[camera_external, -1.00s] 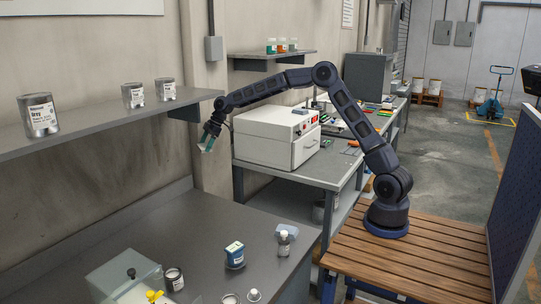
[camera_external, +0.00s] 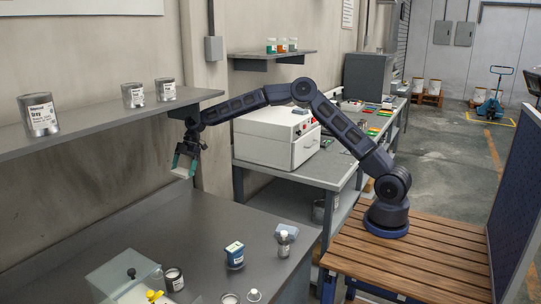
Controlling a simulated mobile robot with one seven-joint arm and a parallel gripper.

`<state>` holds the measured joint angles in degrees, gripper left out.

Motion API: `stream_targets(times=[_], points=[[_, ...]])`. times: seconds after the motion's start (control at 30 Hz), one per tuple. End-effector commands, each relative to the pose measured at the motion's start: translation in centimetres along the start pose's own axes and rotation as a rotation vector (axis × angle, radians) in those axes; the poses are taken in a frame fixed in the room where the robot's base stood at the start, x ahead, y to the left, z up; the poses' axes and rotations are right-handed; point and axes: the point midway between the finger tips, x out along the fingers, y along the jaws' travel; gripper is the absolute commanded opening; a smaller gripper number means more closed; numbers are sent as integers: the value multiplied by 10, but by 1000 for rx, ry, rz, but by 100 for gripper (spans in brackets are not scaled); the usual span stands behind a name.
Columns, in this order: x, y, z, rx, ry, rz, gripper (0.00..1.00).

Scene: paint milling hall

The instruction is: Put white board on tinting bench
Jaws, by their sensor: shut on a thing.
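My gripper (camera_external: 185,161) points down and is shut on a small pale flat piece, seemingly the white board (camera_external: 182,172). The fingers hide part of it. It hangs in the air in front of the wall, right of and below the shelf's end, apart from the surfaces below. A grey bench (camera_external: 190,233) fills the foreground below my gripper. A second bench (camera_external: 342,170) stands behind it with a white boxy machine (camera_external: 265,142) on it. I cannot tell from labels which bench is the tinting bench.
A wall shelf (camera_external: 100,125) with labelled cans (camera_external: 39,115) juts out beside my gripper.

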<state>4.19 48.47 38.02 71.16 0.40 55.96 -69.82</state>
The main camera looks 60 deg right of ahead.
Motion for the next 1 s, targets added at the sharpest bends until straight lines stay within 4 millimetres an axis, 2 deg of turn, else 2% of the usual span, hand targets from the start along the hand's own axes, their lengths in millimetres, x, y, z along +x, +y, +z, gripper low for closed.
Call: stream_targets(times=[0.2,0.53,1.0], points=[[43,-1,25,1,0,-3,67],[102,0,59,2,0,-2,67],[138,0,79,2,0,0,67]])
